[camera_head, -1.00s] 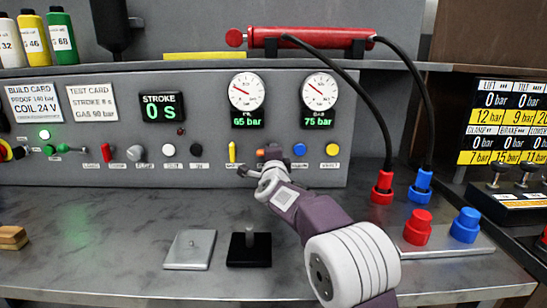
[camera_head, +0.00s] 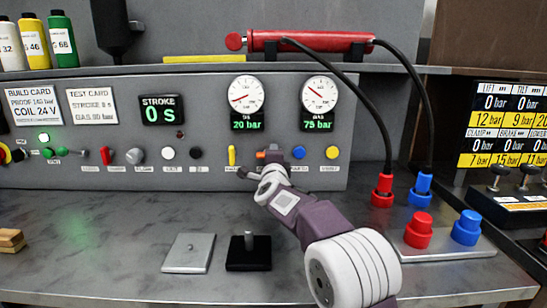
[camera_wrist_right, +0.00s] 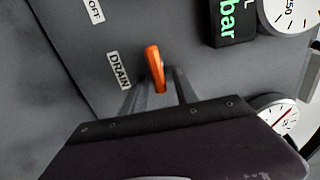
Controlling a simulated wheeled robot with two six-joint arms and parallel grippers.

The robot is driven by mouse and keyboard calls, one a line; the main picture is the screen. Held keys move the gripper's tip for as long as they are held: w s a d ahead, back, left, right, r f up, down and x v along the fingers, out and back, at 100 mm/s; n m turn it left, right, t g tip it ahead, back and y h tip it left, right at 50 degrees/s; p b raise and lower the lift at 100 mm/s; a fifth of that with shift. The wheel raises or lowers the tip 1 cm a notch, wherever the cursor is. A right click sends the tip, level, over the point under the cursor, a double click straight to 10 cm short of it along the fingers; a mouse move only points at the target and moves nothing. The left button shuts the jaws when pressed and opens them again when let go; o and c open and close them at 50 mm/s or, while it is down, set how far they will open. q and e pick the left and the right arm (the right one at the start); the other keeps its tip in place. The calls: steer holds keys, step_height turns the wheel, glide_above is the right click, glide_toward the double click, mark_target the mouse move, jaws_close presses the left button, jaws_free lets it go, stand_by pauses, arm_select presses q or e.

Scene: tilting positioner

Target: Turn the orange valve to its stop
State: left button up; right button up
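The orange valve (camera_head: 261,154) is a small lever on the front of the grey panel, below the left gauge. In the right wrist view the orange valve (camera_wrist_right: 154,66) stands out beside a DRAIN label (camera_wrist_right: 118,70). My right gripper (camera_wrist_right: 162,88) has one finger on each side of the lever, with a gap showing between them, so it looks open around it; contact is unclear. In the head view my right gripper (camera_head: 256,170) is at the panel and partly covers the valve. My left gripper is not in view.
The left gauge (camera_head: 245,96) reads 20 bar and the right gauge (camera_head: 319,96) 75 bar. A yellow lever (camera_head: 232,156) and a blue knob (camera_head: 299,152) flank the valve closely. Red and blue hose couplings (camera_head: 382,190) stand at the right of the bench.

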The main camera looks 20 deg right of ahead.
steer(key=shift+s, duration=0.1)
steer(key=v, duration=0.9)
